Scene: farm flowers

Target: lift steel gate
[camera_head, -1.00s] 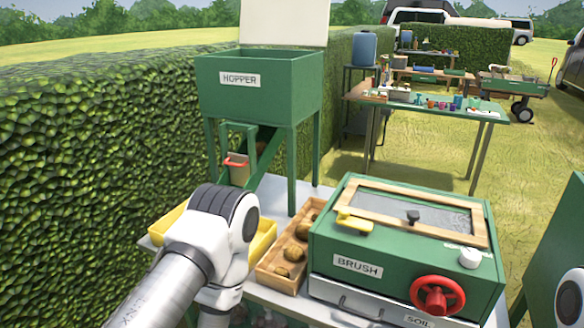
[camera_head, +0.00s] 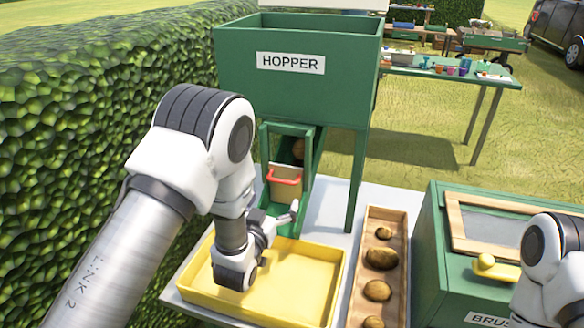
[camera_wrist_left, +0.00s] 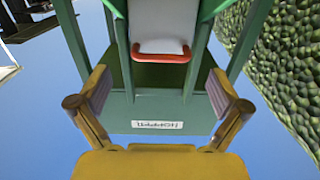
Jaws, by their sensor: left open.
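The steel gate (camera_head: 284,186) is a small plate with a red handle, set in the green chute under the hopper (camera_head: 260,95). In the left wrist view the gate (camera_wrist_left: 160,18) looks pale grey, with its red handle (camera_wrist_left: 160,55) along its edge. My left gripper (camera_head: 280,220) is in front of and below the gate, above the yellow tray. In the left wrist view my left gripper (camera_wrist_left: 158,92) has its two fingers wide apart, one on each side of the handle's line, with nothing between them. My right gripper is out of view; only part of that arm shows at right.
The yellow tray (camera_head: 192,292) sits below the chute. A wooden tray (camera_head: 400,220) of potatoes stands to its right, then the green brush box (camera_head: 433,245). A potato (camera_head: 298,149) shows in the chute behind the gate. Green hopper legs flank the chute; a hedge stands left.

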